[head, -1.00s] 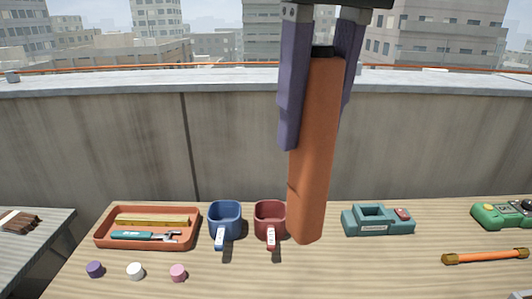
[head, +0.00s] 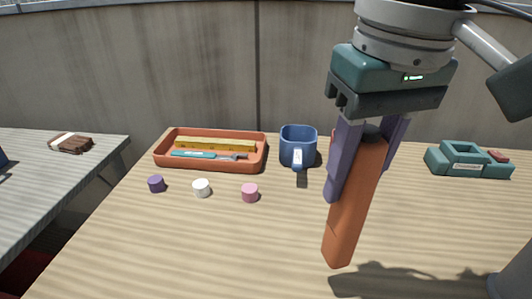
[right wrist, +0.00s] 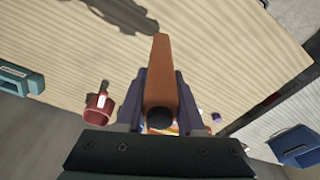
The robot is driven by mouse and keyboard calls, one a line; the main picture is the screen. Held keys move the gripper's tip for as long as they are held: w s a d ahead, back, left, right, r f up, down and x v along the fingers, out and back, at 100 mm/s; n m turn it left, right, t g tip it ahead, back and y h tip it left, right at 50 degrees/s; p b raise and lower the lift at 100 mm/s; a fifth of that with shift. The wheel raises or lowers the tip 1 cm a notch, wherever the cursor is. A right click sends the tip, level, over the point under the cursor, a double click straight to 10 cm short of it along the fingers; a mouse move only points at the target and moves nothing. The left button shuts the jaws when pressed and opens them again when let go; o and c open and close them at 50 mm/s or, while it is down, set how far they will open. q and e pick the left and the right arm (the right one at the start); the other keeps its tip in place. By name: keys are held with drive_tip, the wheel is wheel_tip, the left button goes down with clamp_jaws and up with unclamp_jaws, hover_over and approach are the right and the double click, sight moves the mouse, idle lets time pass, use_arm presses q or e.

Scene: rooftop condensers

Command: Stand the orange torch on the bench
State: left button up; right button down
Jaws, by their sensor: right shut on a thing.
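The orange torch (head: 350,225) is a long tapered orange body with a dark end at the top. My right gripper (head: 360,178) is shut on its upper part. The torch hangs nearly upright, its top leaning to the right, over the front of the bench (head: 200,255). A shadow lies near its lower end; I cannot tell whether that end touches the wood. The right wrist view also shows the torch (right wrist: 160,70) between the two purple fingers. My left gripper is not in view.
An orange tray (head: 210,168) with tools, a blue mug (head: 298,146) and a teal device (head: 468,160) stand along the back. Purple, white and pink caps (head: 250,193) lie front left. The red mug (right wrist: 98,132) is mostly hidden in the head view. The front bench is clear.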

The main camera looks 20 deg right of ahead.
sight(341, 226)
wheel_tip(341, 226, down, 7)
drive_tip(key=shift+f+b, duration=0.2)
drive_tip(key=shift+b, duration=0.75)
drive_tip(key=c, duration=0.5)
unclamp_jaws()
